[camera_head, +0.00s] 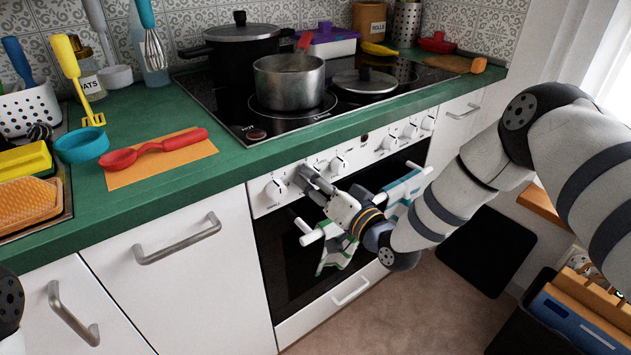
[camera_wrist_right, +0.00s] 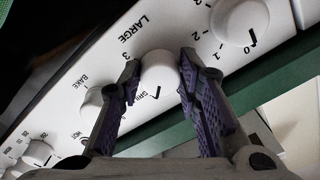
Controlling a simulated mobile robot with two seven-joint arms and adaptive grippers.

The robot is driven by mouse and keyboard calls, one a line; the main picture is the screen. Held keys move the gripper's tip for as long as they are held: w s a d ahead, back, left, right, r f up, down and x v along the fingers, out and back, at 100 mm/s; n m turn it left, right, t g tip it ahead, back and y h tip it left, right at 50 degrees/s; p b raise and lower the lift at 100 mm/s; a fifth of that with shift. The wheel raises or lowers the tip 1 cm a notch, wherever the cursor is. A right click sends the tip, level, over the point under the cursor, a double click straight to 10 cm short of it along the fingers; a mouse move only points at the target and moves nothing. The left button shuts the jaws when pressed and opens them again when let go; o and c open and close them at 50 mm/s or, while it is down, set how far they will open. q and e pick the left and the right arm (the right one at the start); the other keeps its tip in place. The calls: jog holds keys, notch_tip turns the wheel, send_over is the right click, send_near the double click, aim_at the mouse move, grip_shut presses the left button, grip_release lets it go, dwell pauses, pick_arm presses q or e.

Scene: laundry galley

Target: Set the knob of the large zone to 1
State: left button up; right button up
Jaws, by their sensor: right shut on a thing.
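My right gripper (camera_head: 304,178) is at the white oven panel (camera_head: 372,150) and shut on a white round knob. In the head view its fingers cover most of that knob. In the right wrist view the large zone knob (camera_wrist_right: 160,70) sits between the two purple-padded fingers, with the word LARGE printed beside it and a 3 near the left finger. A dark pointer mark shows on its lower side; the number it faces cannot be read. My left gripper is not in view.
Neighbouring knobs stand close on both sides, one left (camera_head: 275,190) and one right (camera_head: 338,165). Towels hang on the oven handle (camera_head: 308,232) just below the gripper. A steel pot (camera_head: 289,84) stands on the hob above.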

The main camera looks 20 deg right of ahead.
jog(key=shift+s+a+f, duration=0.15)
jog(key=shift+f, duration=0.15)
jog(key=o, duration=1)
jog(key=shift+o, duration=0.7)
jog(key=shift+r, duration=0.15)
jog(key=v, duration=1.2)
